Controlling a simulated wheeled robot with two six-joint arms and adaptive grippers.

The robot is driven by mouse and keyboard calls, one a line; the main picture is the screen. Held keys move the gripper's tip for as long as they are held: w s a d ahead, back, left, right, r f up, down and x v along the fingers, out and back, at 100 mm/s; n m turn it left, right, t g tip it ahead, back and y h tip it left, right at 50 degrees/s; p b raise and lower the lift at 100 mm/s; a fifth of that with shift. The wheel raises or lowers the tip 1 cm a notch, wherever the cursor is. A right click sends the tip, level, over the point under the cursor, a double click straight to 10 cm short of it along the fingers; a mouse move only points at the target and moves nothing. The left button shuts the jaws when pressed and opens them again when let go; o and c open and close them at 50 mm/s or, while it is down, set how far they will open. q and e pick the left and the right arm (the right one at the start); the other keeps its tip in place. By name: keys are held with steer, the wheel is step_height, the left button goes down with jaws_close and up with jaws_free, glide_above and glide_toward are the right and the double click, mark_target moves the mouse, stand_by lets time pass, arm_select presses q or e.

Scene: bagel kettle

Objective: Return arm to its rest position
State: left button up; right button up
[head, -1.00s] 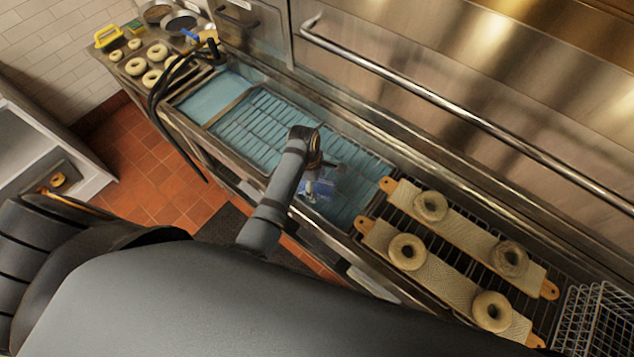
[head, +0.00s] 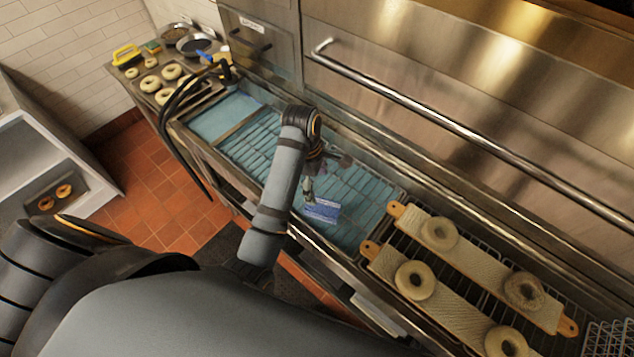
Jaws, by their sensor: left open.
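My left arm reaches in from the lower left, over the blue water of the kettle (head: 350,185). My left gripper (head: 318,190) is at the end of that arm, above the kettle, partly hidden by the wrist and small in view. It is open. A blue-and-white patch (head: 321,211) shows just below it; I cannot tell what it is or whether the gripper touches it. My right gripper is not in view.
Two boards (head: 475,245) with bagels (head: 439,233) lie on a rack right of the kettle. More bagels (head: 172,72) sit on the counter at the far left. A long oven handle (head: 440,120) runs behind. A black hose (head: 168,125) hangs over the front edge.

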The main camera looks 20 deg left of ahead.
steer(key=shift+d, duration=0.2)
arm_select(q)
steer(key=s+a+f+m+t+y, duration=0.1)
steer(key=s+a+m+t, duration=0.1)
steer(key=s+a+m, duration=0.6)
steer(key=s+a+m+t+y, duration=0.15)
steer(key=s+m, duration=0.45)
steer(key=m, duration=0.6)
step_height(320, 180, down, 29)
steer(key=a+g+b, duration=0.1)
steer(key=a+b, duration=0.1)
steer(key=b, duration=0.4)
steer(key=s+a+f+n+g+b, duration=0.1)
steer(key=s+f+b, duration=0.4)
steer(key=s+f, duration=1.5)
step_height(320, 180, down, 4)
steer(key=shift+s+a+f, duration=0.2)
steer(key=shift+s+f, duration=0.05)
steer(key=shift+s, duration=0.1)
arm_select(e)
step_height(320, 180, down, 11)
